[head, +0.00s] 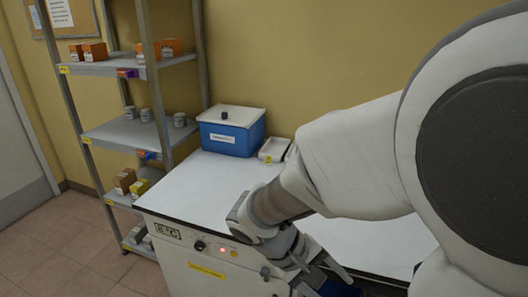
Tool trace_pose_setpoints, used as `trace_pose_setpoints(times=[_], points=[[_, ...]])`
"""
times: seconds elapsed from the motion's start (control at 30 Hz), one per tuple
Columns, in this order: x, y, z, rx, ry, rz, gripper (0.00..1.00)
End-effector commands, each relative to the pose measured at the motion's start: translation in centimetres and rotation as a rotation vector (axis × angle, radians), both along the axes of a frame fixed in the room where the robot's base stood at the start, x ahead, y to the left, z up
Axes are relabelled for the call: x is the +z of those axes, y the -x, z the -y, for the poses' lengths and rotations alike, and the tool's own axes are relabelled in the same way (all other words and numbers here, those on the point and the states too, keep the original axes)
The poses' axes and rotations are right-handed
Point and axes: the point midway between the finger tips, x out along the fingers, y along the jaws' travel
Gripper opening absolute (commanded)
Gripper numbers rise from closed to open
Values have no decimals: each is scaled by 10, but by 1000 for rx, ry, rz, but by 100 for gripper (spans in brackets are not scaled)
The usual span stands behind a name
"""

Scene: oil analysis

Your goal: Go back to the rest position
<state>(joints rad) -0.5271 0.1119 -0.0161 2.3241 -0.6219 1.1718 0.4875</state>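My arm reaches in from the right and bends down over the front edge of the white-topped bench (190,192). My gripper (328,284) is low in the picture, in front of the bench's front panel. Its fingers look spread apart, and I see nothing held between them. A dark blue patch (342,289) shows beside the fingertips at the bottom edge; I cannot tell what it is.
A blue box with a white lid (228,140) and a small white device (274,150) stand at the back of the bench. A metal shelf (110,134) with boxes and jars stands at the left. The bench top's left part is clear. The tiled floor (60,240) is open.

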Motion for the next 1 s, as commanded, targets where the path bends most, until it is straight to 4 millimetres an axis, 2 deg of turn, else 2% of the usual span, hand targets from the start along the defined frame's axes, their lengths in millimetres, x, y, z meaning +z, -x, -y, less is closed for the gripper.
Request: trace_pose_setpoints(times=[0.03,0.4,0.7,0.83,1.0], points=[[13,4,5,-36,-60,25,65],[79,32,15,-190,-453,239,65],[134,46,17,-229,-681,503,65],[148,49,17,-227,-728,582,65],[155,50,17,-224,-749,621,65]])
